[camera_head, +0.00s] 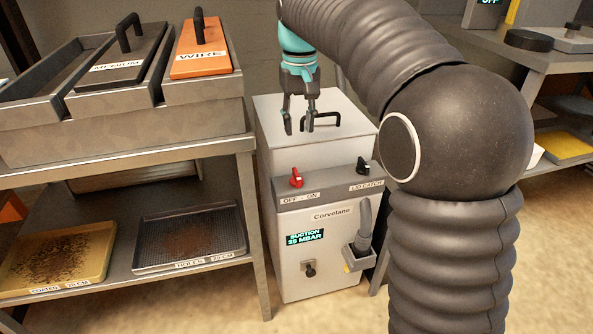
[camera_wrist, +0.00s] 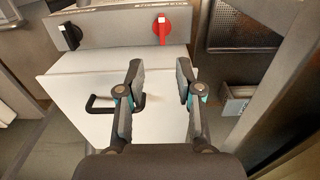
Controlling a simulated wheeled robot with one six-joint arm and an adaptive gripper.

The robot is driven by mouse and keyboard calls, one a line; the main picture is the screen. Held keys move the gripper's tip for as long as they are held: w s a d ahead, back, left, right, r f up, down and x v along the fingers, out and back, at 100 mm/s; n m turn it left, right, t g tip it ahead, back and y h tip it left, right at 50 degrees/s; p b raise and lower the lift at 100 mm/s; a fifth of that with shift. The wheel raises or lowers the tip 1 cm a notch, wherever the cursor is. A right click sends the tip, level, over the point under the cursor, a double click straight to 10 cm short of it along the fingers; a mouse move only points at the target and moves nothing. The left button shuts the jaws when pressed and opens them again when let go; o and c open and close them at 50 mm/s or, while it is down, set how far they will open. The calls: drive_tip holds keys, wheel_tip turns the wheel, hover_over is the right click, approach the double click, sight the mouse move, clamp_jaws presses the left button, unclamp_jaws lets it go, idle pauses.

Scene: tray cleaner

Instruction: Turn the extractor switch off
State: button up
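The extractor is a pale box labelled Corvelane (camera_head: 333,214). Its red switch (camera_head: 296,178) sits at the left of the grey top panel, above an OFF - ON label; which way it is turned is hard to tell. The red switch also shows in the wrist view (camera_wrist: 161,27), upside down, straight beyond the fingertips. A display (camera_head: 305,236) reads SUCTION 35 MBAR. My gripper (camera_head: 299,128) is open and empty, above the box lid and behind the red switch. Its two fingers are apart in the wrist view (camera_wrist: 160,72).
A black lid handle (camera_head: 322,118) stands beside my fingers. A black LID CATCH switch (camera_head: 363,166) is right of the red one. A bench with trays (camera_head: 120,140) stands left; shelves (camera_head: 560,60) stand right. Space above the panel looks clear.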

sight(296, 173)
drive_tip(key=f+b, duration=0.1)
drive_tip(key=f, duration=0.3)
drive_tip(key=f+b, duration=0.1)
drive_tip(key=f, duration=0.4)
drive_tip(key=f+b, duration=0.1)
drive_tip(key=f, duration=0.4)
drive_tip(key=shift+w+a, duration=0.25)
drive_tip(key=shift+a, duration=0.05)
clamp_jaws()
